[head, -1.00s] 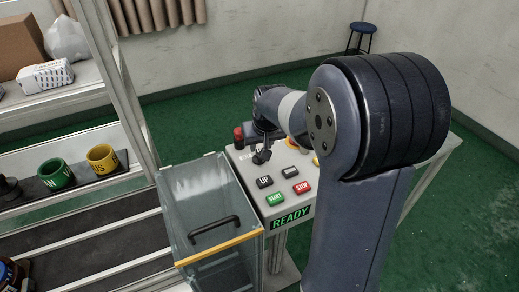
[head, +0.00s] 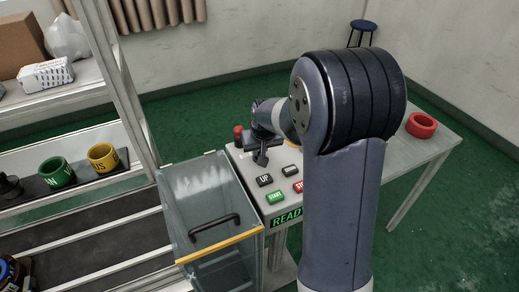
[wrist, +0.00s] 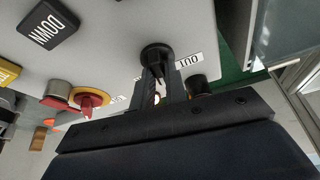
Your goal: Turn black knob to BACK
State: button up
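The black knob (wrist: 156,54) stands on the light grey control panel in the wrist view, with its narrow grip pointing toward my gripper. A white label reading OUT (wrist: 188,61) is beside it; I cannot see a BACK label. My gripper (wrist: 158,82) has its two dark fingers close together at the knob, one on each side of its grip. A narrow gap shows between them, but I cannot tell whether they press on the knob. In the head view, my gripper (head: 261,158) is low over the panel's far left part and hides the knob.
The panel carries UP (head: 264,180), START (head: 275,197) and DOWN (wrist: 50,27) buttons, and a red stop knob on a yellow ring (wrist: 90,100). A clear guard box (head: 205,195) stands close left. A red ring (head: 421,125) lies on the table at right.

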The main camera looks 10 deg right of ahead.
grip_shut()
jog(key=shift+m, duration=0.4)
jog(key=m+h+b, duration=0.1)
jog(key=m, duration=0.1)
jog(key=m+b, duration=0.2)
jog(key=shift+a+f+h, duration=0.15)
jog(key=shift+a+h, duration=0.05)
jog(key=shift+h, duration=0.2)
jog(key=shift+m+g+h+b, duration=0.3)
jog(key=shift+m+h+b, duration=0.1)
jog(key=shift+m+b, duration=0.55)
jog(key=shift+m, duration=0.25)
jog(key=shift+o, duration=2.4)
grip_release()
